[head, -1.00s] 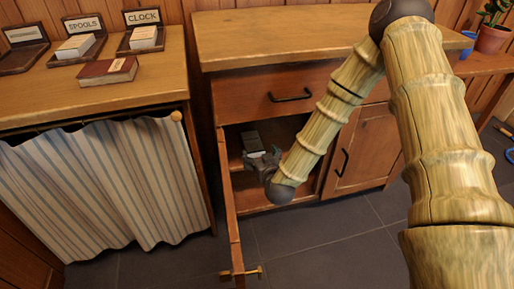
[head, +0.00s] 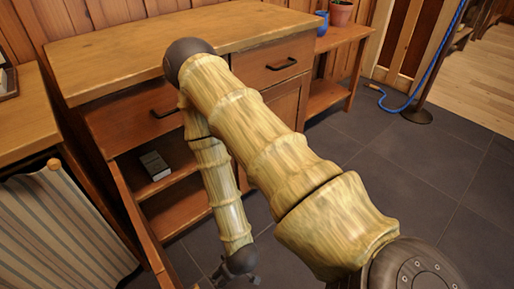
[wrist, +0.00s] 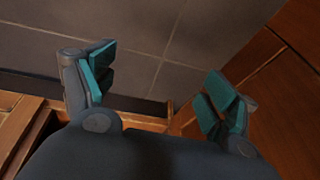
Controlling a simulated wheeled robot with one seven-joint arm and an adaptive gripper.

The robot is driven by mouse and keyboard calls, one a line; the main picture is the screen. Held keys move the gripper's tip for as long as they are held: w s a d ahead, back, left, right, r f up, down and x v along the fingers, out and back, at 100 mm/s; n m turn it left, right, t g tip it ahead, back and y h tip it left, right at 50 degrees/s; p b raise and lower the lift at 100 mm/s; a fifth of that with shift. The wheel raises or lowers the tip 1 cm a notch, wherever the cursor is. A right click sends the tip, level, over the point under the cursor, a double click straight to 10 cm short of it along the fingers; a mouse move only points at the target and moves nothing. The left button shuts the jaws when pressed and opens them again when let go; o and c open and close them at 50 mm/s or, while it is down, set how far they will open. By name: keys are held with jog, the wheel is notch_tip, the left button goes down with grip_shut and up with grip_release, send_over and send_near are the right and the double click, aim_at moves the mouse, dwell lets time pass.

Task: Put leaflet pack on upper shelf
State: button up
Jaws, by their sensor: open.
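A small grey-and-white block, which looks like the leaflet pack (head: 154,165), lies on the upper shelf (head: 139,189) inside the open cabinet (head: 93,62). No hand touches it. My gripper (wrist: 160,84) is open and empty in the wrist view, its teal-padded fingers apart above the floor. The pack does not show in the wrist view.
The cabinet's open door (head: 128,222) stands out at the left of the opening. A striped curtain (head: 62,235) hangs under the left counter. A side table (head: 340,62) with a blue cup (head: 322,22) stands at the back.

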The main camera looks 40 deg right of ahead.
jog(key=s+d+f+g+h, duration=0.1)
jog(key=s+d+g, duration=0.1)
jog(key=s, duration=0.9)
jog(key=shift+d+f+g, duration=0.15)
jog(key=shift+d+g, duration=0.15)
jog(key=shift+g, duration=0.4)
